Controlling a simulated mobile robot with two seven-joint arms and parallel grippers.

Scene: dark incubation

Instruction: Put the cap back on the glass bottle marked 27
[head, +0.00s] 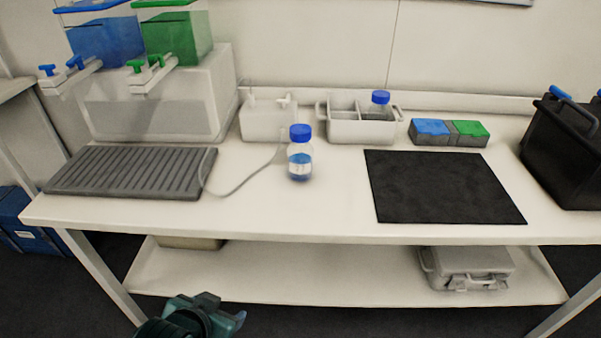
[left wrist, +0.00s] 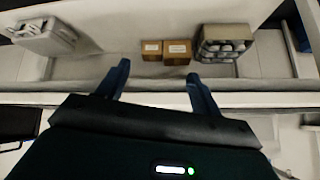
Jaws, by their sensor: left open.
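A glass bottle (head: 300,163) with blue liquid and a white label stands upright on the bench, left of the middle; the number on its label is too small to read surely. A blue cap (head: 300,133) sits on top of it. A second bottle (head: 379,104), also with a blue cap (head: 380,97), stands in a compartment of the white caddy (head: 345,131). I see no loose cap on the bench. My left gripper (head: 226,312) is below and in front of the bench, far from both bottles. In the left wrist view its fingers (left wrist: 158,72) are apart and empty. My right gripper is out of view.
A grey ribbed tray (head: 130,173) lies at the left, with a thin tube beside the bottle. A black mat (head: 440,188) lies empty at the right. Blue and green tanks stand behind left; a black box (head: 565,150) stands far right. The bench's front edge (head: 330,236) is near my gripper.

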